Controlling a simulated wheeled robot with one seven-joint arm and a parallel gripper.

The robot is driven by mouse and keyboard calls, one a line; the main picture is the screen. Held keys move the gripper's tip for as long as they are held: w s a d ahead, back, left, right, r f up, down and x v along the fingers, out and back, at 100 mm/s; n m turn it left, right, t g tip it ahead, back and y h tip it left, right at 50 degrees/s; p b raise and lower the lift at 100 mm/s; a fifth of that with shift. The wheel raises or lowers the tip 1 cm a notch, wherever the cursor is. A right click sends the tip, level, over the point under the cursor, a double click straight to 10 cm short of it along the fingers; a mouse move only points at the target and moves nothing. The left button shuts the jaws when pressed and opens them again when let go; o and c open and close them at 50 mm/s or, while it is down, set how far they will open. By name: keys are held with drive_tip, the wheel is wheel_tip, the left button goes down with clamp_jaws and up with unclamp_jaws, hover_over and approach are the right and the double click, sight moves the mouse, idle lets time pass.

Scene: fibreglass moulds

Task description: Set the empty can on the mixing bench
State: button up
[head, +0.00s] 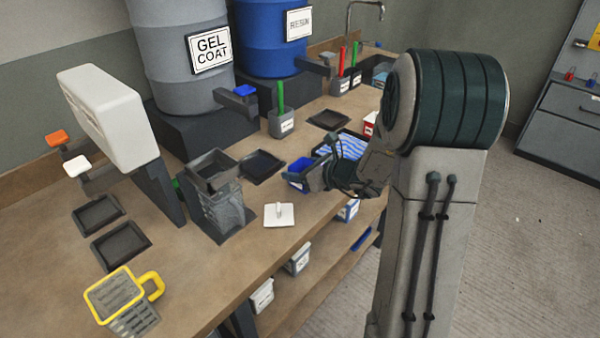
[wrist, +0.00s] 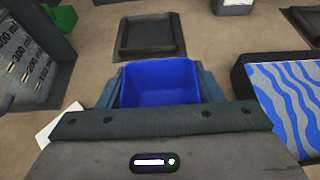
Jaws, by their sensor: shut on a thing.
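My gripper (head: 310,174) is shut on a blue open-topped can (head: 297,180). In the wrist view the blue can (wrist: 160,82) sits between my two fingers (wrist: 160,88), and its inside looks empty. The can is over the wooden mixing bench (head: 253,240), near its front edge. I cannot tell whether its base touches the bench top. My fingers hide part of its sides.
Dark shallow trays (head: 262,166) lie behind the can. A blue-and-white wavy tray (wrist: 291,92) is close on the right. Bare bench shows toward the front left.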

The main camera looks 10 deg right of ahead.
drive_tip(key=shift+f, duration=0.55)
drive_tip(key=shift+f, duration=0.1)
drive_tip(key=shift+f+b, duration=0.15)
drive_tip(key=shift+b, duration=0.15)
drive_tip(key=o, duration=1.1)
